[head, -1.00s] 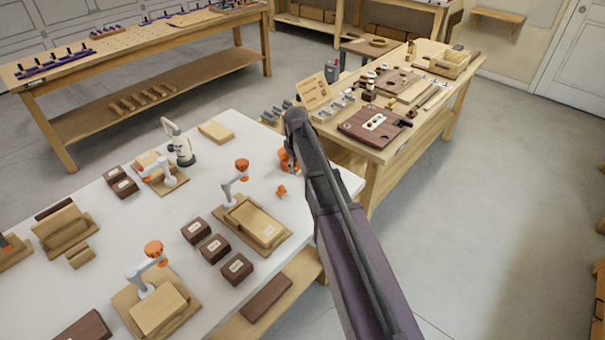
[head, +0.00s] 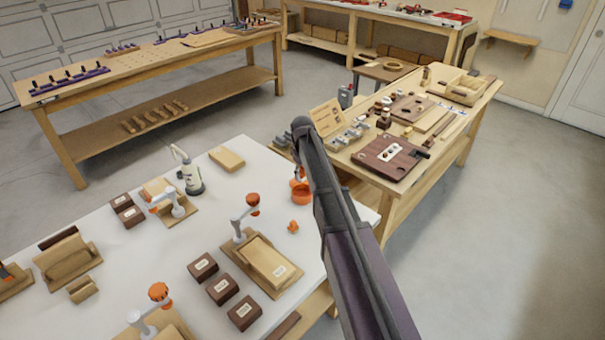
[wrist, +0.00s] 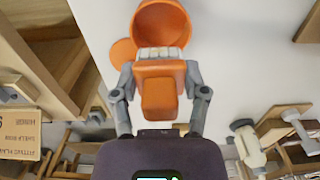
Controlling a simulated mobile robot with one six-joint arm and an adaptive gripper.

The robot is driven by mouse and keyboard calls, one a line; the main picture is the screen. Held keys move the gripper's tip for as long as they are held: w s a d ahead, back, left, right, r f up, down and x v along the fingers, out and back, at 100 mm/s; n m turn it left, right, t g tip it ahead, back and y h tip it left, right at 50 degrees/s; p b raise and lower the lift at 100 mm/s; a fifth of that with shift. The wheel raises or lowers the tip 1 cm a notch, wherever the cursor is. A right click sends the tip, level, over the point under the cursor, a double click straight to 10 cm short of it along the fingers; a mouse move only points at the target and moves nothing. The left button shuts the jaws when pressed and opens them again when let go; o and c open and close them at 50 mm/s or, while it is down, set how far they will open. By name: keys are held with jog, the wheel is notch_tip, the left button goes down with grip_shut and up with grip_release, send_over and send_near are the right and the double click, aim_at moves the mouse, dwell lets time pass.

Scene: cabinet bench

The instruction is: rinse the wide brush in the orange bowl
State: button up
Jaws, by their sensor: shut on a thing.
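In the wrist view my gripper (wrist: 160,72) is shut on the wide brush (wrist: 158,90), an orange block with pale bristles at its far end. The bristles overlap the lower rim of the orange bowl (wrist: 162,22); I cannot tell how far they are inside it. My gripper and the brush are mostly hidden there.
A flat orange disc (wrist: 122,52) lies beside the bowl. A small orange piece (head: 293,227) lies nearer on the white table (head: 120,255). A wooden bench (head: 400,180) with parts is right.

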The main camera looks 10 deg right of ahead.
jog(key=shift+f, duration=0.15)
jog(key=shift+f+b, duration=2.3)
jog(key=shift+b, duration=0.15)
jog(key=shift+f+b, duration=1.75)
jog(key=shift+r, duration=0.2)
dwell(3.5)
